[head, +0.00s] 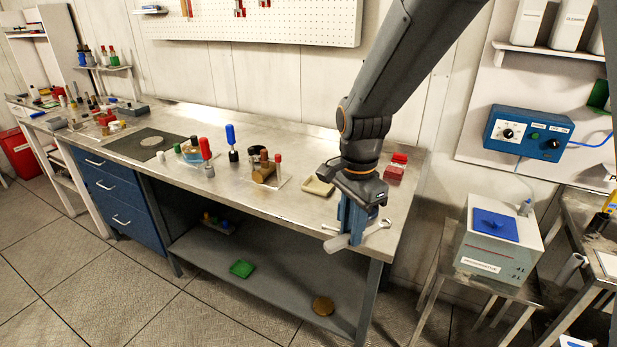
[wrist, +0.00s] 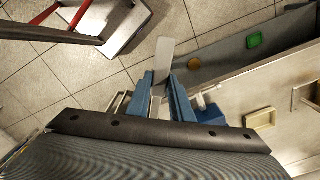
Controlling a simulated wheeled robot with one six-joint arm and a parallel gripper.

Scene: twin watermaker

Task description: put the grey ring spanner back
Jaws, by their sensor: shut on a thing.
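My gripper (head: 352,228) has blue fingers and hangs at the front right edge of the metal workbench, pointing down. In the wrist view the bar (wrist: 162,58) sticks out past the blue fingertips (wrist: 161,92), over the floor.
A white pegboard (head: 275,22) hangs behind. A lower shelf holds a green tray (head: 241,268). A grey box (head: 495,247) stands right.

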